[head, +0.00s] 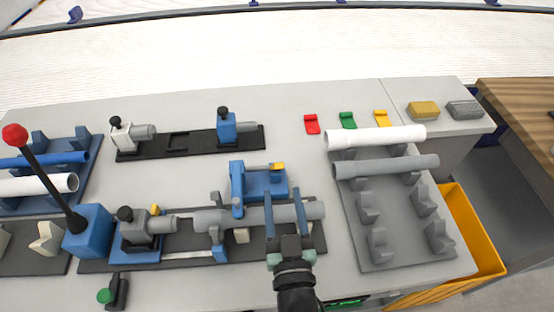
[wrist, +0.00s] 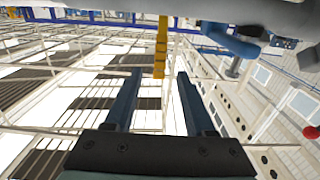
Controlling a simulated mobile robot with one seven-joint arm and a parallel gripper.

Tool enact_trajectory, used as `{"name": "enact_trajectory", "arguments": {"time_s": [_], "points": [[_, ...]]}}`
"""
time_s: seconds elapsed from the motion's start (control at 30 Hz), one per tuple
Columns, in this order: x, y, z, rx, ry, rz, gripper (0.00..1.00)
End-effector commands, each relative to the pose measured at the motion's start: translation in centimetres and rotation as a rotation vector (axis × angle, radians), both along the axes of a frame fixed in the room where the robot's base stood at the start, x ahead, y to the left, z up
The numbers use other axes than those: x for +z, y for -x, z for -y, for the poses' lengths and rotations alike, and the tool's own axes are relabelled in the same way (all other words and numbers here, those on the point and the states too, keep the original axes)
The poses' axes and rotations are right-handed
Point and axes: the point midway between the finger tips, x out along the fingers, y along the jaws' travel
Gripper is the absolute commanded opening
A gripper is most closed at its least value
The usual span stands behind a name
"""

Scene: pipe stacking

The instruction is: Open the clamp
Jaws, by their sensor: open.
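A blue clamp (head: 258,182) with a grey rod and a yellow tip (head: 278,166) stands behind a grey pipe (head: 252,217) on the dark fixture plate (head: 190,243). A blue arm of the clamp reaches down to the pipe. My gripper (head: 284,198) is at the front middle, its two blue fingers apart and empty, overlapping the pipe's right part in the head view. In the wrist view my gripper (wrist: 158,75) is open, and a yellow piece (wrist: 160,48) shows just beyond and between the fingertips. I cannot tell how far apart they are in depth.
A red-knobbed lever (head: 40,170) stands at left. A grey rack (head: 400,220) at right holds a white pipe (head: 375,137) and a grey pipe (head: 387,166). Another fixture (head: 190,141) lies behind. Small coloured parts sit at the back right.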

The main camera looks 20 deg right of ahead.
Motion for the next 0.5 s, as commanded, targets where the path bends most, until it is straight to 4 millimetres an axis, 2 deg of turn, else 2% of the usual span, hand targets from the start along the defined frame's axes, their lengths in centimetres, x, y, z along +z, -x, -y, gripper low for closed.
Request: {"name": "enact_trajectory", "arguments": {"time_s": [0.03,0.3,0.5], "points": [[0.3,-1.0,0.3,0.0,0.0,0.004,0.55],[0.1,-5.5,1.5,0.0,0.0,0.004,0.55],[0.0,-7.7,2.2,0.001,-0.001,0.001,0.55]]}}
